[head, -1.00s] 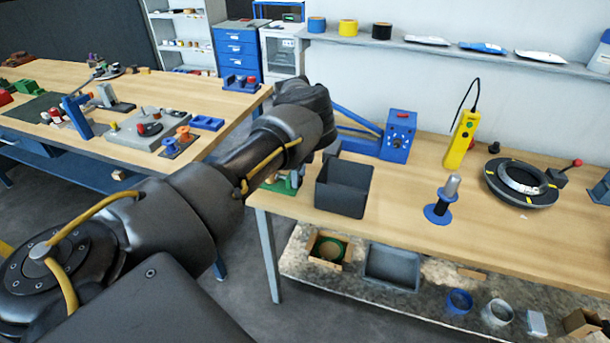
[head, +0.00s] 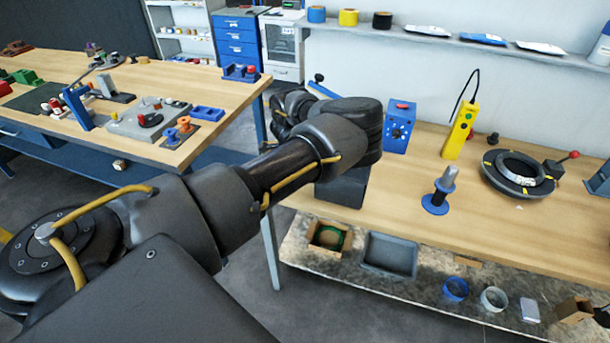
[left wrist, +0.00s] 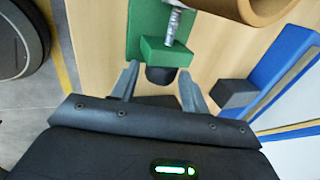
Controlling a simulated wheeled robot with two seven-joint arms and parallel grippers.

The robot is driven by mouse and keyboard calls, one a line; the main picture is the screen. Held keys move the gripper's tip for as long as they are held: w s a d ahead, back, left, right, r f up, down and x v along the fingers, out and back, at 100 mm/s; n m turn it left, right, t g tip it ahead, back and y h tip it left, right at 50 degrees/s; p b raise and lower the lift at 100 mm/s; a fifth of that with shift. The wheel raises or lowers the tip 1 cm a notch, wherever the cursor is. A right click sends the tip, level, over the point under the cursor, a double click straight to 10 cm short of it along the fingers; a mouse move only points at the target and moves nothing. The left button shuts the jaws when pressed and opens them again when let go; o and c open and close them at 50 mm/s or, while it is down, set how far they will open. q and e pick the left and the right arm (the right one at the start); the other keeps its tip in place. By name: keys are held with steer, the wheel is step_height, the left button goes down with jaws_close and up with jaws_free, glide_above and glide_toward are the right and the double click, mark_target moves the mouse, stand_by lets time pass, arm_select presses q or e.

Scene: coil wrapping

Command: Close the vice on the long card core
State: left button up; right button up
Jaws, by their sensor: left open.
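In the left wrist view, the green vice (left wrist: 166,50) stands on the wooden bench, with its metal screw (left wrist: 172,25) running through a green block. A dark knob (left wrist: 161,76) sits at the near end of the screw. The brown card core (left wrist: 255,8) shows only in part at the top edge. My left gripper (left wrist: 160,85) is open, its fingers either side of the knob; I cannot tell if they touch it. In the head view my left arm hides the vice, the core and the gripper. My right gripper is not in view.
A blue frame (left wrist: 285,65) and a dark block (left wrist: 236,93) stand right of the vice. In the head view, a dark bin (head: 342,188), a blue control box (head: 399,126), a yellow pendant (head: 460,128) and a blue spindle (head: 436,205) stand on the bench.

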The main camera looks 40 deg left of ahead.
arm_select(q)
steer(key=shift+a+f, duration=0.1)
steer(key=t+b, duration=0.1)
steer(key=b, duration=0.1)
steer(key=t+y+b, duration=0.1)
steer(key=b, duration=0.2)
steer(key=shift+s+f+t, duration=0.3)
steer(key=shift+f, duration=0.1)
steer(key=shift+d+r, duration=0.2)
steer(key=shift+r, duration=0.15)
steer(key=shift+a, duration=0.1)
steer(key=shift+b, duration=0.45)
